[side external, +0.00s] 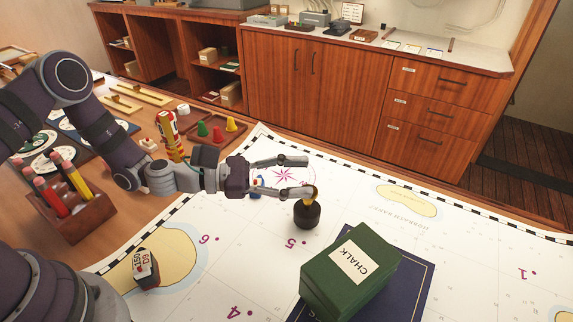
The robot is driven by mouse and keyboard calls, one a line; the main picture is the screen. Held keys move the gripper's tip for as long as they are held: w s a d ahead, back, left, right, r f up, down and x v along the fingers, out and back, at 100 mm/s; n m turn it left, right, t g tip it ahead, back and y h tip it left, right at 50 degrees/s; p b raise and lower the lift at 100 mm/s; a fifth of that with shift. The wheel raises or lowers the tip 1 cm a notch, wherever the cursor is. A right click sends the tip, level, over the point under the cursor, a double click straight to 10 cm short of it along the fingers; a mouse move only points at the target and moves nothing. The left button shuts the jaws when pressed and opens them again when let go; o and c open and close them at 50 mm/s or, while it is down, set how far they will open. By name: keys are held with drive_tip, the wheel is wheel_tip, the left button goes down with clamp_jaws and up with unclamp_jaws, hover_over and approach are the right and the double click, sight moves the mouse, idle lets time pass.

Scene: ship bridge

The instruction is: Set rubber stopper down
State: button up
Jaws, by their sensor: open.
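A short black round piece with a tan, knob-like top (306,214) stands upright on the chart (345,205); it may be the rubber stopper, but I cannot be sure. My gripper (303,176) is level above the chart, pointing right, with its two fingers spread apart and nothing visible between them. The nearer finger is right at the tan top in the picture; I cannot tell whether they touch. A small blue item (257,188) is partly hidden behind my gripper.
A green chalk box (335,285) on a dark blue book (420,275) stands at front right. A pencil holder (80,215), a small marked block (146,269) and a tray of coloured pieces (218,120) lie left. Chart right of the black piece is clear.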

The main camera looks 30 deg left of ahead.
drive_tip(key=s+a+r+m+g+y, duration=0.2)
drive_tip(key=s+a+r+m+y, duration=0.3)
drive_tip(key=m, duration=0.6)
drive_tip(key=s+a+r+m+g+y, duration=0.2)
drive_tip(key=s+a+r+m+y, duration=0.3)
drive_tip(key=s+a+m+y, duration=0.4)
drive_tip(key=shift+s+a+m+g, duration=0.3)
drive_tip(key=shift+s+a+m, duration=0.65)
drive_tip(key=shift+a, duration=0.25)
drive_tip(key=shift+w, duration=0.15)
